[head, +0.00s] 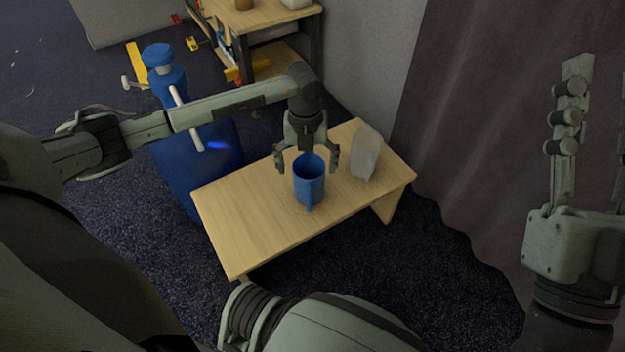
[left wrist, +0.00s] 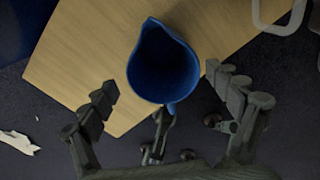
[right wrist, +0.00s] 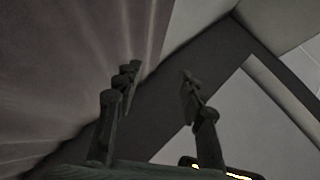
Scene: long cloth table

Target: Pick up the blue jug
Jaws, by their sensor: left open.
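The blue jug (head: 309,184) stands upright on a small light wooden table (head: 245,222). In the left wrist view the jug (left wrist: 163,68) is seen from above, with its dark empty inside and its spout toward the top of the picture. My left gripper (head: 307,166) is open above and behind the jug, its fingers spread to either side. In the left wrist view the fingers (left wrist: 168,95) lie left and right of the jug's lower part, apart from it. My right gripper (right wrist: 155,85) is raised at the right, away from the table, with its fingers apart and nothing between them.
A whitish block-like object (head: 366,154) stands on the table right of the jug, close to my left gripper. A blue barrel-like thing (head: 165,75) is behind the table at left. A wooden shelf (head: 262,22) stands at the back. A dark curtain (head: 480,120) hangs at right. The table's left part is clear.

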